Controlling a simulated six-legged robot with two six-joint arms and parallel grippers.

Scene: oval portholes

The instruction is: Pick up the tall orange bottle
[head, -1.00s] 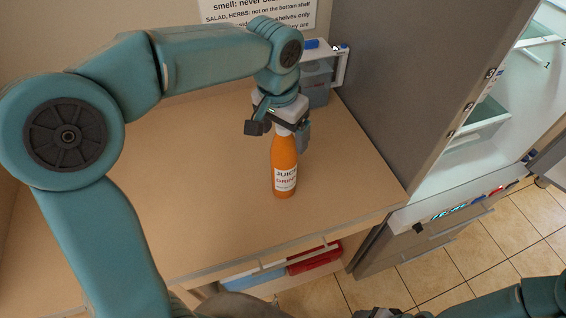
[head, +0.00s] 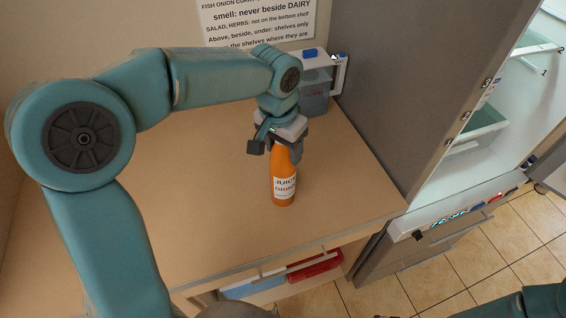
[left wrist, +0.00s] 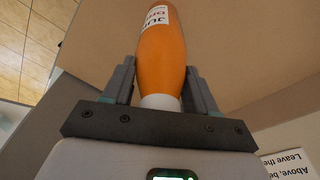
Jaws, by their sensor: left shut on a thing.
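The tall orange bottle (head: 284,182) stands upright on the wooden counter (head: 210,215) in the head view, with a white label reading "JUICE". My left gripper (head: 277,149) comes down over it from above and is shut on its upper part, hiding the cap. In the left wrist view the orange bottle (left wrist: 163,52) sits between the two fingers of my left gripper (left wrist: 160,85), its white neck close to the palm. I see no clear gap under the bottle. My right gripper does not show; only part of that arm is at the bottom right.
A grey container (head: 314,92) stands behind the gripper at the back of the counter. A tall grey panel (head: 405,80) and an open fridge (head: 510,110) are on the right. An open drawer (head: 285,280) lies below the front edge. The left of the counter is clear.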

